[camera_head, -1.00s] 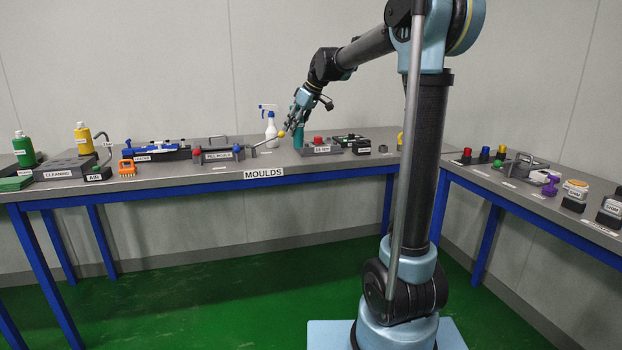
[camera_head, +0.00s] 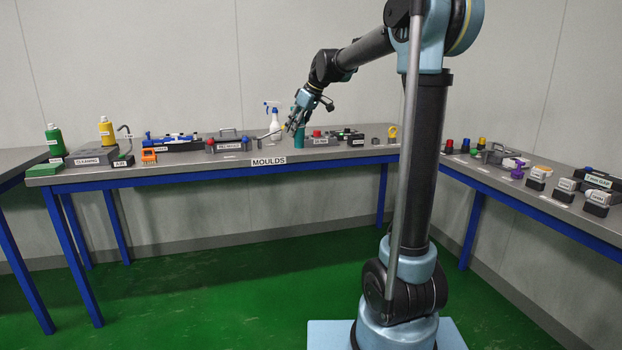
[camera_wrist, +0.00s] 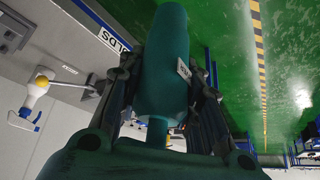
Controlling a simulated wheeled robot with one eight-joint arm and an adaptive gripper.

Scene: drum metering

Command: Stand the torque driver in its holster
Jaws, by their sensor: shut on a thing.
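The torque driver appears to be the teal cylinder with a small white tag (camera_wrist: 165,65), which fills the middle of the wrist view. My gripper (camera_wrist: 160,100) is shut around it, with dark fingers on both sides. In the head view my gripper (camera_head: 300,119) points down with the teal cylinder (camera_head: 299,131) below it, in front of the bench's back half. I cannot tell its height above the bench there. The tag's lettering is too small to read. I cannot pick out the holster with certainty among the small dark fixtures.
A right-hand bench (camera_head: 540,190) holds coloured knobs and labelled blocks. Green floor (camera_head: 200,280) lies open in front.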

